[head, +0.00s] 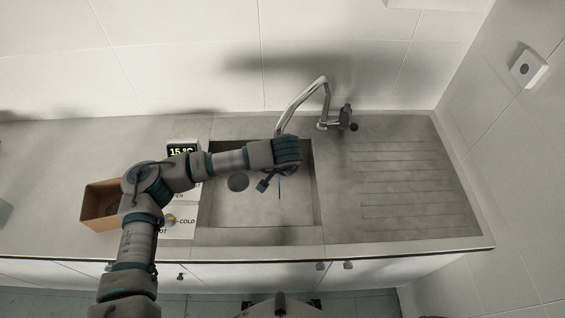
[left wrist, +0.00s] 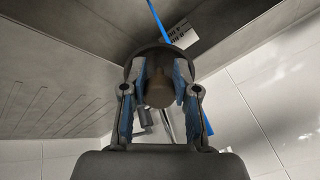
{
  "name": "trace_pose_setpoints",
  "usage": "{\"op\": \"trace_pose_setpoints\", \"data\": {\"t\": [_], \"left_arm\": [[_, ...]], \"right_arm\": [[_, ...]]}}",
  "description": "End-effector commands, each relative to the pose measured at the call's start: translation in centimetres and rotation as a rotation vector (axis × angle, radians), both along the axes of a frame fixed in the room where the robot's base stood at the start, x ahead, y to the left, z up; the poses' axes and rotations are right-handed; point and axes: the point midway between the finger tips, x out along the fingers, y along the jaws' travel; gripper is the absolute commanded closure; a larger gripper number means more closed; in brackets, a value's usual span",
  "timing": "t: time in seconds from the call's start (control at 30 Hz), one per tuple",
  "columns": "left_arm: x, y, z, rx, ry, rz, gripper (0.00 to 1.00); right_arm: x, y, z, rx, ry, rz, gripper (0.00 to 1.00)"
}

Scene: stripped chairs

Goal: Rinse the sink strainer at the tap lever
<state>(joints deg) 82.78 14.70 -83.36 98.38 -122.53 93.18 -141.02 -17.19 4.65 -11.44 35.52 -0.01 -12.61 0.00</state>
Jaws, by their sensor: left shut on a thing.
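My left gripper (head: 266,183) reaches over the sink basin (head: 260,213) from the left. In the left wrist view its two fingers (left wrist: 160,92) are shut on a round, dark-rimmed thing, which looks like the sink strainer (left wrist: 158,90). In the head view the strainer is mostly hidden by the gripper. A thin blue line, which looks like running water (head: 280,188), shows beside the gripper; in the left wrist view it passes behind the strainer. The chrome tap (head: 300,97) arches over the basin, with its dark lever (head: 346,117) at right. My right gripper is out of view.
A dark round drain (head: 238,183) shows in the basin floor. A display reading 15 °C (head: 182,150), a COLD-marked card (head: 180,230) and an open brown box (head: 101,190) stand left of the sink. The ribbed drainboard (head: 405,180) at right is clear.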

Motion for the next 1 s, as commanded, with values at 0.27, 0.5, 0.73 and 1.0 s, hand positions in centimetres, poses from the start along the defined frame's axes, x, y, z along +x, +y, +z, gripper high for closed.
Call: {"op": "trace_pose_setpoints", "data": {"t": [0.27, 0.5, 0.73, 1.0], "left_arm": [[0.0, -0.5, 0.0, 0.000, 0.000, 0.001, 1.00], [-1.3, -0.4, 0.0, 0.000, 0.000, -0.002, 1.00], [-3.4, -0.3, 0.0, -0.001, -0.001, -0.002, 1.00], [-5.7, -0.2, 0.0, 0.000, 0.000, -0.002, 1.00]], "right_arm": [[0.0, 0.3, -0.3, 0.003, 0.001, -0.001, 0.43], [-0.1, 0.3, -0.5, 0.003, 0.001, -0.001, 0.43], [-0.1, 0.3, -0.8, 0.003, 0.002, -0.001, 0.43], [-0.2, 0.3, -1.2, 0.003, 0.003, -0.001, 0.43]]}}
